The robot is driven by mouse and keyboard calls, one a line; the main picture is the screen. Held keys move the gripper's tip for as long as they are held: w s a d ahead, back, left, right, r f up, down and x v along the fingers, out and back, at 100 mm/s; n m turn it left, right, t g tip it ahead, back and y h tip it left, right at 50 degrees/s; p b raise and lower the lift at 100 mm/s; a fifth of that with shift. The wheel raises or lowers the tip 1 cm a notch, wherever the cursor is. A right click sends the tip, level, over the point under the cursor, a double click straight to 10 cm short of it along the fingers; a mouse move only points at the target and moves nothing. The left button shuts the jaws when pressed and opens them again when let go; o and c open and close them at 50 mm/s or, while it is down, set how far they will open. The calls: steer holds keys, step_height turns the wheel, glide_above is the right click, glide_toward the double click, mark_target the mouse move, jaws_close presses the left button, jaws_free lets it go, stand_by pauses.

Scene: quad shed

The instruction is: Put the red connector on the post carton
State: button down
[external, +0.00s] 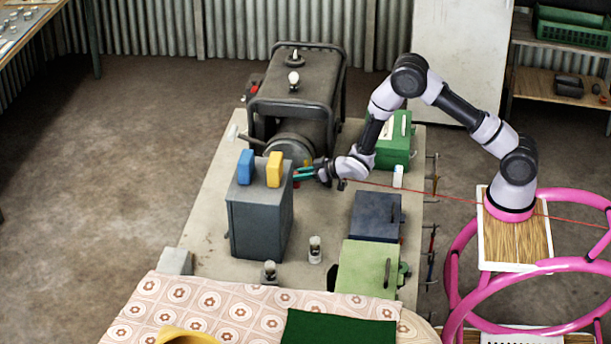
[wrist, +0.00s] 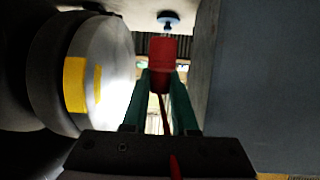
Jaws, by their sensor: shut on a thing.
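The red connector (wrist: 162,50) is held between the green fingertips of my gripper (wrist: 161,82), which is shut on it. A blue block (external: 246,166) and a yellow block (external: 274,169) stand up on that box. I cannot tell for sure whether this box is the post carton. A thin red cable (external: 450,197) runs from near my gripper to the right.
A dark generator (external: 297,103) stands behind my gripper; its round end (wrist: 110,70) is close on the left in the wrist view. Green (external: 393,152), dark blue (external: 374,215) and light green (external: 368,268) boxes line the bench's right side. Two small jars stand in front.

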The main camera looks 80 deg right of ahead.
step_height(320, 180, up, 30)
steer(key=w+a+r+n+g+y, duration=0.15)
steer(key=a+n+y, duration=0.25)
steer(key=a, duration=1)
steer(key=w+a+r+n+g+y, duration=0.1)
steer(key=w+a+r+n+y, duration=0.25)
steer(key=a, duration=1.15)
steer(key=s+a+f+n+g+y, duration=0.25)
steer(key=s+a, duration=0.35)
steer(key=a, duration=0.3)
steer(key=s+a+f+n+g+y, duration=0.1)
steer(key=s+a+n+g+y, duration=0.25)
steer(key=a, duration=0.55)
steer(key=s+a+f+n+g+y, duration=0.1)
steer(key=s+a+n+g, duration=0.25)
steer(key=s+a, duration=0.5)
steer(key=shift+t, duration=0.3)
steer(key=f, duration=1.6)
steer(key=w+f, duration=0.1)
steer(key=f, duration=0.7)
steer(key=shift+a, duration=0.3)
steer(key=shift+f, duration=2.05)
steer(key=shift+f, duration=0.2)
